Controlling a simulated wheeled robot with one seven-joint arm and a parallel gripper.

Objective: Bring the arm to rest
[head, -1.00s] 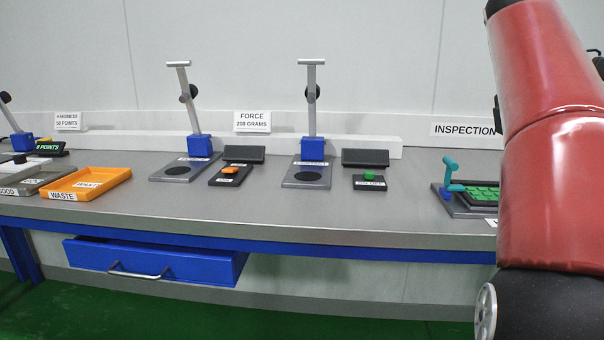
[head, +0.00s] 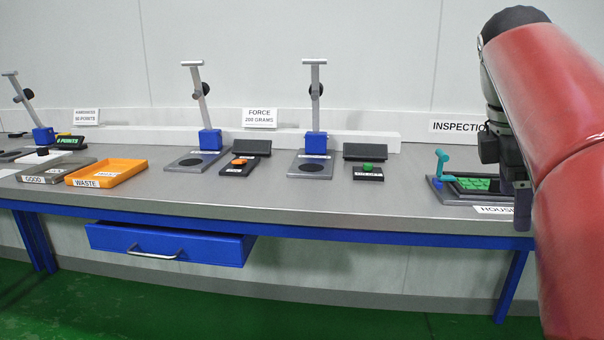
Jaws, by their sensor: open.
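My red arm (head: 575,140) stands at the right side of the head view, bent at its upper joint. My gripper (head: 522,205) hangs down at the right, in front of the bench's right part. Its jaws are open, with nothing seen between them. It partly hides the teal and green fixture (head: 474,184) beside the INSPECTION sign (head: 458,127). The fingertips show small and dark, close to the bench's front edge in the picture; I cannot tell their height above it.
The grey bench (head: 260,205) carries an orange WASTE tray (head: 137,166), a grey GOOD tray (head: 72,165) and several lever stands, two near the FORCE sign (head: 260,118). A blue drawer (head: 200,246) juts out below. Green floor (head: 250,310) is clear in front.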

